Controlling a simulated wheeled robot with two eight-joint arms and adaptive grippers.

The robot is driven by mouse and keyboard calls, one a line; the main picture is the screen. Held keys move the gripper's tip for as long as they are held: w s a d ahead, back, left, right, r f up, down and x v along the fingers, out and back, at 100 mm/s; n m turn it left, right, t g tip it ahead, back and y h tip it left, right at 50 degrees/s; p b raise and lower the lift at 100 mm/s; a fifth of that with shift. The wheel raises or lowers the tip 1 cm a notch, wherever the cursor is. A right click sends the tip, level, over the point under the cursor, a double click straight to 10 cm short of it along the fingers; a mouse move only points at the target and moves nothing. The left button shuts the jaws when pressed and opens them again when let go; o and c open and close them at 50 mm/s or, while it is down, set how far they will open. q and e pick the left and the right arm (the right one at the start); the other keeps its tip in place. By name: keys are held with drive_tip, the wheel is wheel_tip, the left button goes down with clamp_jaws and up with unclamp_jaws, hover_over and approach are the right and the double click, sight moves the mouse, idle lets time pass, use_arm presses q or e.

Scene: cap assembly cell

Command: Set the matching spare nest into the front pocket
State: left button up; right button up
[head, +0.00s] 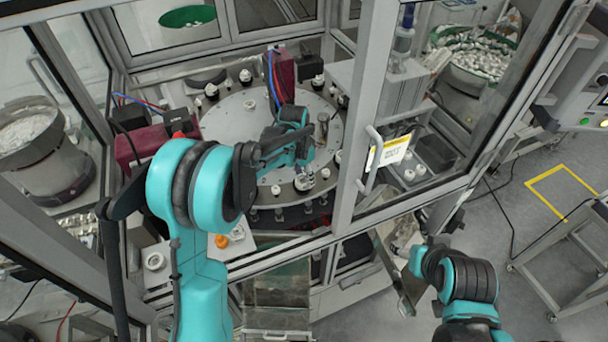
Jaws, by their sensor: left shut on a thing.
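The round grey dial plate (228,135) sits inside the cell with several nests around its rim. My left gripper (304,172) reaches over the plate to its front edge.
A frame post and a door handle (372,160) stand right of my left gripper. Bowl feeders (28,132) flank the cell.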

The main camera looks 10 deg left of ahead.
sight(300, 183)
use_arm(q)
drive_tip(key=shift+f, duration=0.15)
drive_tip(key=o, duration=1.3)
drive_tip(key=shift+c, duration=0.2)
drive_tip(key=shift+r, duration=0.45)
wheel_tip(300, 183, up, 11)
drive_tip(key=s+a, duration=0.1)
drive_tip(key=shift+s+r, duration=0.15)
